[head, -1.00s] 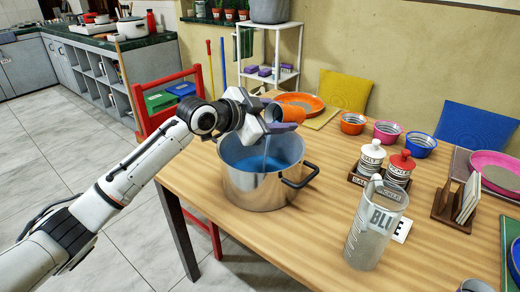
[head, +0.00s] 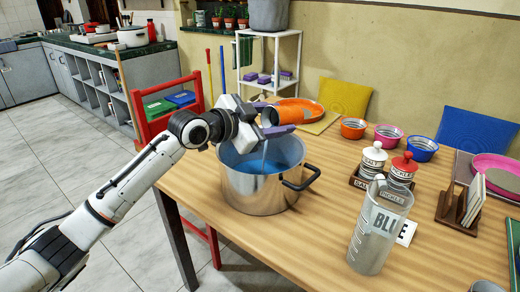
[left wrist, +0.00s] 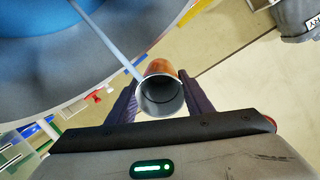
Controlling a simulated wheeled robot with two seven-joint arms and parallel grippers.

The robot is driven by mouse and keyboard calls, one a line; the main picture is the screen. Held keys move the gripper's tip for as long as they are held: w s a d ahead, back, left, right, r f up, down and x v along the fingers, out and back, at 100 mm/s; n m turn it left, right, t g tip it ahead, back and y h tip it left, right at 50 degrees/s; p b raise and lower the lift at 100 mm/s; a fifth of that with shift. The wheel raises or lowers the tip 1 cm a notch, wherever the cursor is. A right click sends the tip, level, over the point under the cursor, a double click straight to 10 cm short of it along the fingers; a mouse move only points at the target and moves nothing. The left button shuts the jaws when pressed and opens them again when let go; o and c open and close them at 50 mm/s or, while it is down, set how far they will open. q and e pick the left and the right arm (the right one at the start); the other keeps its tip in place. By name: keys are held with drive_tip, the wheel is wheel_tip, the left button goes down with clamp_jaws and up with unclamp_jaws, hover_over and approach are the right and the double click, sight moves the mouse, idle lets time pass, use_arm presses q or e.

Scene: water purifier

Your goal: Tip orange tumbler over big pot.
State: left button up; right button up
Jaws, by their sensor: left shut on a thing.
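The orange tumbler (head: 290,115) is tilted nearly onto its side above the big pot. My left gripper (head: 273,117) is shut on it, with purple fingers on either side. In the left wrist view the tumbler (left wrist: 159,72) shows its round metal-coloured mouth between the fingers of my left gripper (left wrist: 160,98). A thin pale stream runs from the tumbler down into the pot. The big pot (head: 258,190) is silver with black handles and stands upright on the table. It shows blue inside, and its blue inside (left wrist: 40,50) also fills the wrist view's upper left. My right gripper is out of view.
A clear jug (head: 380,230) stands on the wooden table (head: 320,250) right of the pot. Salt and pickle jars (head: 374,160) and several coloured bowls (head: 353,128) are behind it. An orange plate (head: 312,104) lies behind the tumbler. A red chair (head: 150,125) stands left of the table.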

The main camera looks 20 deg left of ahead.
use_arm(q)
drive_tip(key=shift+s+a+t+b, duration=0.2)
drive_tip(key=shift+s+t+b, duration=0.15)
drive_tip(key=shift+b, duration=0.3)
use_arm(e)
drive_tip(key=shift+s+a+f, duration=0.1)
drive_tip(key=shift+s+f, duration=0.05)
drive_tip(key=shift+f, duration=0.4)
use_arm(q)
drive_tip(key=shift+r+h+b, duration=0.1)
drive_tip(key=shift+h+b, duration=0.2)
drive_tip(key=shift+b, duration=0.1)
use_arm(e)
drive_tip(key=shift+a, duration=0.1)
use_arm(q)
drive_tip(key=shift+s+t+b, duration=0.1)
drive_tip(key=shift+t+b, duration=0.25)
drive_tip(key=shift+b, duration=0.1)
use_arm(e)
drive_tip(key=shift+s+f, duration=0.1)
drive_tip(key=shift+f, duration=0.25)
use_arm(q)
drive_tip(key=shift+r, duration=0.1)
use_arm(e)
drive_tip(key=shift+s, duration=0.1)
use_arm(q)
drive_tip(key=shift+b, duration=0.3)
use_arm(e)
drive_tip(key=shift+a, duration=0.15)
